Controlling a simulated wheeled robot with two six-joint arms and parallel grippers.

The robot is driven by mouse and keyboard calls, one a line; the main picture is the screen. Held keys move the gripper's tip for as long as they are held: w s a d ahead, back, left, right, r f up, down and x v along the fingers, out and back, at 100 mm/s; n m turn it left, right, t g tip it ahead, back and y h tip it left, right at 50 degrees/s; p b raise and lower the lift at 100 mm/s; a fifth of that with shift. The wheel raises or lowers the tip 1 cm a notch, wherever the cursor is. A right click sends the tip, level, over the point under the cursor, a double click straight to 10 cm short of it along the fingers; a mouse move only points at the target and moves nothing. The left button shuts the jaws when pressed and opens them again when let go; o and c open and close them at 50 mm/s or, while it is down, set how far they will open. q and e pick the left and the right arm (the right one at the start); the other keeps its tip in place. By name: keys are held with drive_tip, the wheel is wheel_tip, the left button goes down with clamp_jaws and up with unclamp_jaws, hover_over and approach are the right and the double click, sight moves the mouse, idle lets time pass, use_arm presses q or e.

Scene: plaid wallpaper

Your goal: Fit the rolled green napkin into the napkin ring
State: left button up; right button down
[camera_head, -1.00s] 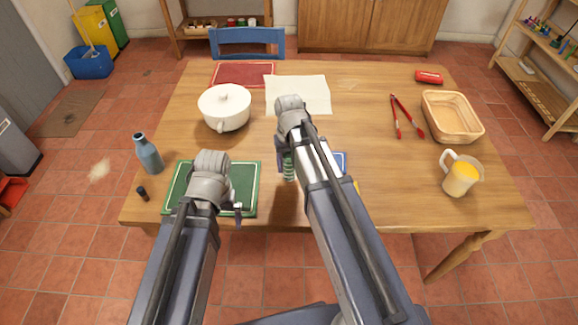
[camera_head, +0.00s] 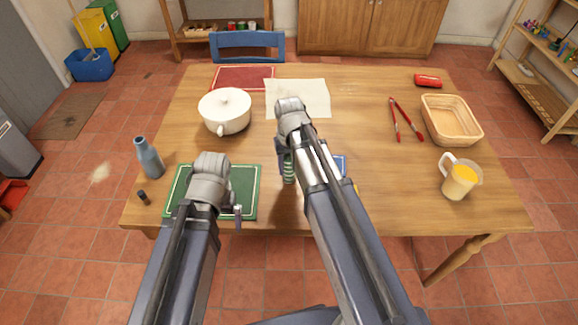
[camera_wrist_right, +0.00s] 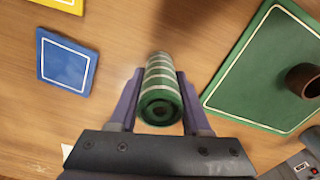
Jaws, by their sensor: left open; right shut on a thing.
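The rolled green napkin (camera_wrist_right: 160,88), with pale stripes, is held between the fingers of my right gripper (camera_wrist_right: 160,100), its round end toward the wrist camera. In the head view the napkin (camera_head: 288,167) shows beside my right gripper (camera_head: 284,155), above the table right of the green placemat. A dark brown ring (camera_wrist_right: 303,80), which looks like the napkin ring, is on the green placemat in the right wrist view, apart from the napkin. I cannot make it out in the head view, where my left arm covers part of the mat. My left gripper (camera_head: 238,214) is open at the mat's front right.
The green placemat (camera_head: 248,180) lies front left on the table. A blue coaster (camera_wrist_right: 66,62) and a yellow one (camera_wrist_right: 68,3) lie near the napkin. A bottle (camera_head: 149,158), white pot (camera_head: 225,112), tongs (camera_head: 404,120), basket (camera_head: 452,120) and jug (camera_head: 459,180) stand further off.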

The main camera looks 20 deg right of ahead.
wheel_tip(320, 180, up, 9)
drive_tip(key=p, duration=0.9)
drive_tip(key=shift+r, duration=0.2)
use_arm(q)
wheel_tip(320, 180, up, 9)
drive_tip(key=shift+r, duration=0.2)
